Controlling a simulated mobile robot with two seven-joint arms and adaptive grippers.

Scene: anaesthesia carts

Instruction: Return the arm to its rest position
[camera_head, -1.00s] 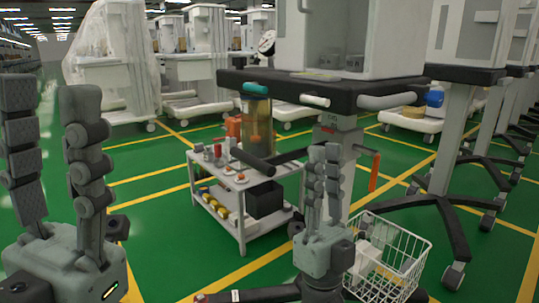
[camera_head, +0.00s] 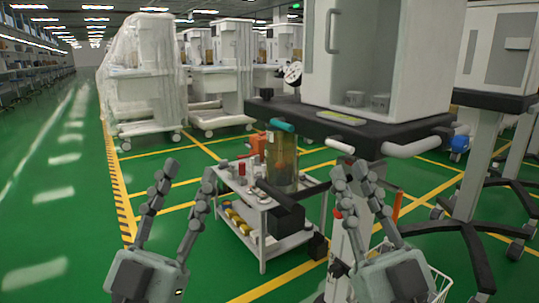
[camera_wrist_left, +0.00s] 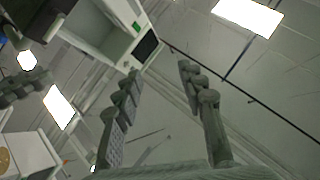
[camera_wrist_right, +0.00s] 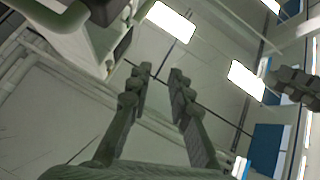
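My left gripper (camera_head: 188,176) stands upright at the lower left of the head view, its fingers spread and empty. In the left wrist view its two fingers (camera_wrist_left: 161,72) are apart, with only ceiling and a cart behind them. My right gripper (camera_head: 350,170) stands upright right of centre in the head view, in front of the cart's column. In the right wrist view its fingertips (camera_wrist_right: 160,70) are apart with a narrower gap and nothing between them. Both grippers point upward.
An anaesthesia cart with a white cabinet (camera_head: 318,60) and black worktop (camera_head: 390,125) stands close on the right. Below it are a small trolley (camera_head: 250,228), an amber canister (camera_head: 283,165) and a white wire basket (camera_head: 440,285), partly hidden by my right gripper. Green floor at left is clear.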

